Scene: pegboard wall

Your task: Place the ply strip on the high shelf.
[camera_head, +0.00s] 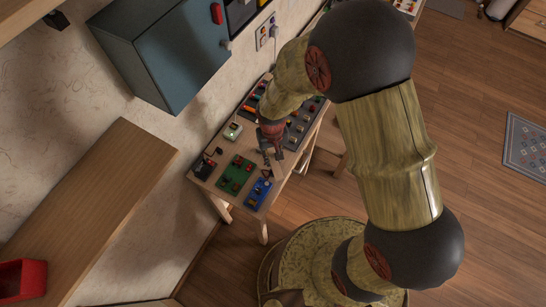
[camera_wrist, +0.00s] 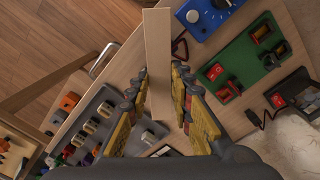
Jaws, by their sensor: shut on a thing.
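The ply strip (camera_wrist: 157,45) is a flat, pale wooden piece. In the wrist view it stands lengthwise between the fingers of my gripper (camera_wrist: 160,70), which is shut on it. In the head view my gripper (camera_head: 272,155) hangs over the workbench, and I cannot make out the strip there. A wide wooden shelf (camera_head: 95,195) is on the wall at the left, well apart from my gripper. Part of another wooden board (camera_head: 22,14) shows in the top left corner. I cannot tell which of the two is the high shelf.
A red bin (camera_head: 22,280) stands on the wide shelf's near end. A blue-grey cabinet (camera_head: 165,50) juts from the wall between shelf and bench. The workbench (camera_head: 222,200) holds a green board (camera_head: 237,174), a blue board (camera_head: 258,193) and trays. The wide shelf's middle is clear.

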